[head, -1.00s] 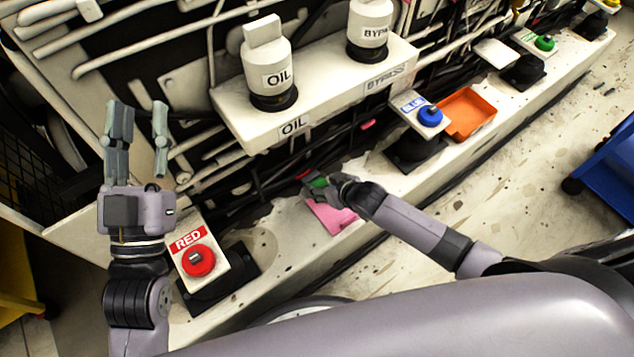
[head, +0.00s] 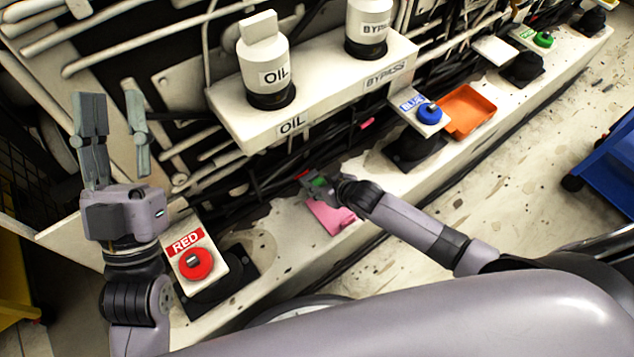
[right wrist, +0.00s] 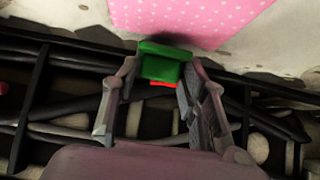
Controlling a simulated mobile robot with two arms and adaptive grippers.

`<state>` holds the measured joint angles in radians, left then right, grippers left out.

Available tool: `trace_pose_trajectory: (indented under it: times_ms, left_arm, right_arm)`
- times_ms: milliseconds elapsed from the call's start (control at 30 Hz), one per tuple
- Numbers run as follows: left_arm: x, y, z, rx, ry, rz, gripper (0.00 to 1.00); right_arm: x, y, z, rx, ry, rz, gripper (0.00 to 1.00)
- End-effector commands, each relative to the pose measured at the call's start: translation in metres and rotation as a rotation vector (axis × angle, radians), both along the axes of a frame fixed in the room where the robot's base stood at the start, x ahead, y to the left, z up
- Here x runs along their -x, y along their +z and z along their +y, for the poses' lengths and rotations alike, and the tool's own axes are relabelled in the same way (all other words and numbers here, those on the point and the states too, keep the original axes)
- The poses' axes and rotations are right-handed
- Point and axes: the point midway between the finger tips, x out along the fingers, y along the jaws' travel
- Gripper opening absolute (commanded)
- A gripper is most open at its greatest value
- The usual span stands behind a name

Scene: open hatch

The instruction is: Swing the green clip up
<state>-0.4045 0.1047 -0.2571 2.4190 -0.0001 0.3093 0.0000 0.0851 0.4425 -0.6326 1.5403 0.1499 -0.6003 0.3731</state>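The green clip (right wrist: 162,62) is a small green block with a red strip at its lower edge in the right wrist view. It also shows small in the head view (head: 319,182), partly hidden by my right gripper (head: 317,184). In the right wrist view the two fingers of my right gripper (right wrist: 163,70) stand at the clip's left and right sides and seem to touch it, with the clip filling the gap. My left gripper (head: 112,130) is raised at the left, fingers apart and empty, away from the clip.
A pink dotted cloth (head: 328,214) lies on the ledge beside the clip. A red button box (head: 195,262), blue button box (head: 428,113) and orange tray (head: 468,110) stand along the ledge. The OIL shelf (head: 318,113) juts out above. Pipes and cables fill the space behind.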

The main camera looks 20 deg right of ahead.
Motion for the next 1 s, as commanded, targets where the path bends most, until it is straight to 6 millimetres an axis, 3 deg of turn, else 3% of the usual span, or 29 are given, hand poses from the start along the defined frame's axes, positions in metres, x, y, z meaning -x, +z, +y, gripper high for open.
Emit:
trace_pose_trajectory:
  times_ms: [467, 700, 1000]
  left_arm:
    - [0.000, 0.000, 0.000, -0.001, 0.001, 0.001, 0.34]
    - [-0.003, -0.001, 0.000, -0.006, 0.001, 0.018, 0.34]
    - [-0.016, -0.019, -0.002, -0.039, 0.007, 0.136, 0.34]
  right_arm:
    - [-0.001, 0.000, -0.003, 0.006, -0.003, -0.001, 0.05]
    - [-0.002, 0.001, -0.004, 0.011, -0.004, 0.002, 0.04]
    - [-0.004, 0.002, -0.005, 0.018, -0.004, 0.016, 0.04]
